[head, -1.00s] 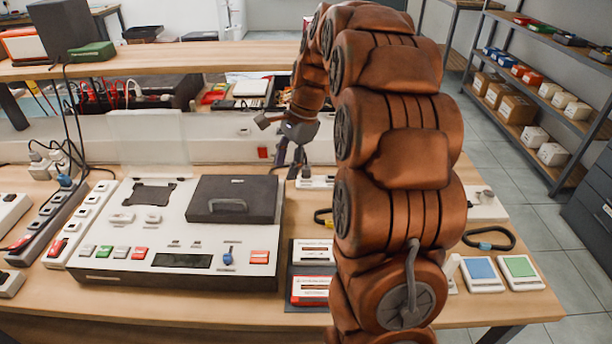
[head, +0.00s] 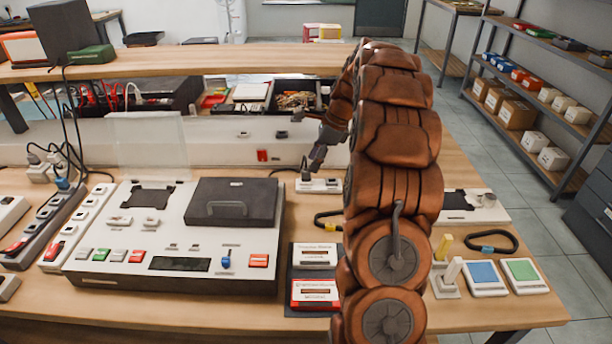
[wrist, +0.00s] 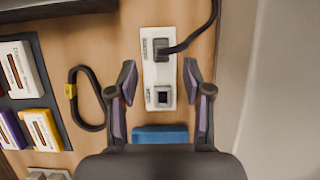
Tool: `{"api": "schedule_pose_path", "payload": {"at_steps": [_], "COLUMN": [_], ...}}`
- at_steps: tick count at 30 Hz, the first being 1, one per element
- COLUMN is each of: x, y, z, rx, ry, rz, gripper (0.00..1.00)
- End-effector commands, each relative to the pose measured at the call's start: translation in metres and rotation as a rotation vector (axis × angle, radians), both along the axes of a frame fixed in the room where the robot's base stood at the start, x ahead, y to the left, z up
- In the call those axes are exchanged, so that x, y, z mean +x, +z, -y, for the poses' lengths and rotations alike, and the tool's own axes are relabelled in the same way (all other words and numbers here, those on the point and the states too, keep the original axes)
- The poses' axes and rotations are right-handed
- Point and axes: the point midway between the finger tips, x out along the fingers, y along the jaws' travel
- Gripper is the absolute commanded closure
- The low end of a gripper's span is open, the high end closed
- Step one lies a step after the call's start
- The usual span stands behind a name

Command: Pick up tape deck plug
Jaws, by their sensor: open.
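A white socket strip (wrist: 160,85) lies on the bench between my fingers in the wrist view; it also shows in the head view (head: 325,186). A dark plug (wrist: 161,50) with a black cable sits in its upper socket. I cannot read its label, so I cannot tell for sure that it is the tape deck's. The lower socket (wrist: 163,97) shows a dark square. My gripper (wrist: 159,72) is open and empty, with one finger on each side of the strip. In the head view my gripper (head: 314,163) is just above the strip.
A black loop with a yellow tag (wrist: 72,92) lies left of the strip, beside several cassettes (wrist: 38,78). A blue block (wrist: 160,134) lies near my palm. The tape deck console (head: 180,235) stands left. A low white panel (head: 230,143) runs behind.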

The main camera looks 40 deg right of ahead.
Motion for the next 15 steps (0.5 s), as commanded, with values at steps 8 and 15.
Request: {"api": "schedule_pose_path", "payload": {"at_steps": [8,15], "x": [0.011,0.016], "y": [-0.021,-0.043], "z": [-0.014,-0.021], "rx": [-0.001,-0.001], "ry": [0.004,0.001], "rz": [0.000,0.001], "gripper": [0.50,0.50]}}
